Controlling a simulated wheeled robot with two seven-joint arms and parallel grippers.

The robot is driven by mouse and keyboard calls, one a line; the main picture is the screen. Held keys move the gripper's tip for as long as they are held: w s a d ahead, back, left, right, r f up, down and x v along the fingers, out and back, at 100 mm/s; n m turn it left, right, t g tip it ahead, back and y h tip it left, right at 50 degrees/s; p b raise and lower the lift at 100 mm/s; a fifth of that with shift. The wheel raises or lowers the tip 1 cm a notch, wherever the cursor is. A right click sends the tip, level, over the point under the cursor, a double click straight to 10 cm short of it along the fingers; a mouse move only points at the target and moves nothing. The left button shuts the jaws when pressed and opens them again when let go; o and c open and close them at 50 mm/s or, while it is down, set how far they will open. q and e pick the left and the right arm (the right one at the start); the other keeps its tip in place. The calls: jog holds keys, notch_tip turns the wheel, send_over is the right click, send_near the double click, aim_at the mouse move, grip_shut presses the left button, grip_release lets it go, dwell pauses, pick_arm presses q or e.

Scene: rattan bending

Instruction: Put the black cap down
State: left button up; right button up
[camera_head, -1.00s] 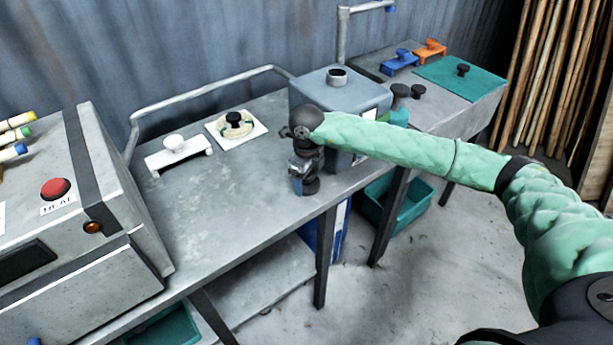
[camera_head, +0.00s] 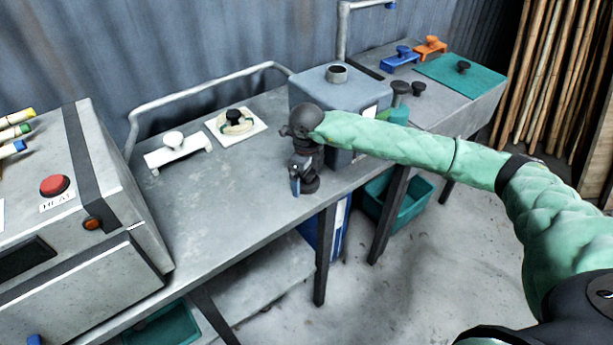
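My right gripper (camera_head: 303,188) points down over the front edge of the grey worktable, in front of the blue-grey tank. Its fingertips are small and dark, so I cannot tell whether they are open or hold anything. The tank (camera_head: 308,90) has a dark round neck (camera_head: 337,74) on top. Two black knob-topped pieces, a taller one (camera_head: 400,88) and a lower one (camera_head: 418,90), stand right of the tank; I cannot tell which, if either, is the black cap. My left gripper is out of view.
A white handled block (camera_head: 178,155) and a white plate with a ring and black knob (camera_head: 234,117) sit on the worktable (camera_head: 215,200). A heater box (camera_head: 70,210) stands left. A teal mat (camera_head: 480,80), blue and orange pieces lie right. The middle table is clear.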

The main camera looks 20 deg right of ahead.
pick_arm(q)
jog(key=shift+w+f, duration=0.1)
pick_arm(e)
jog(key=shift+r, duration=0.1)
jog(key=shift+r, duration=0.6)
jog(key=shift+r+b, duration=0.4)
jog(key=shift+r, duration=0.4)
pick_arm(q)
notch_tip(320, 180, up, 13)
jog(key=b, duration=0.2)
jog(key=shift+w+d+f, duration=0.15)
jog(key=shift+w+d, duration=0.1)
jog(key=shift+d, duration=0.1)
pick_arm(e)
notch_tip(320, 180, up, 9)
jog(key=shift+r, duration=0.15)
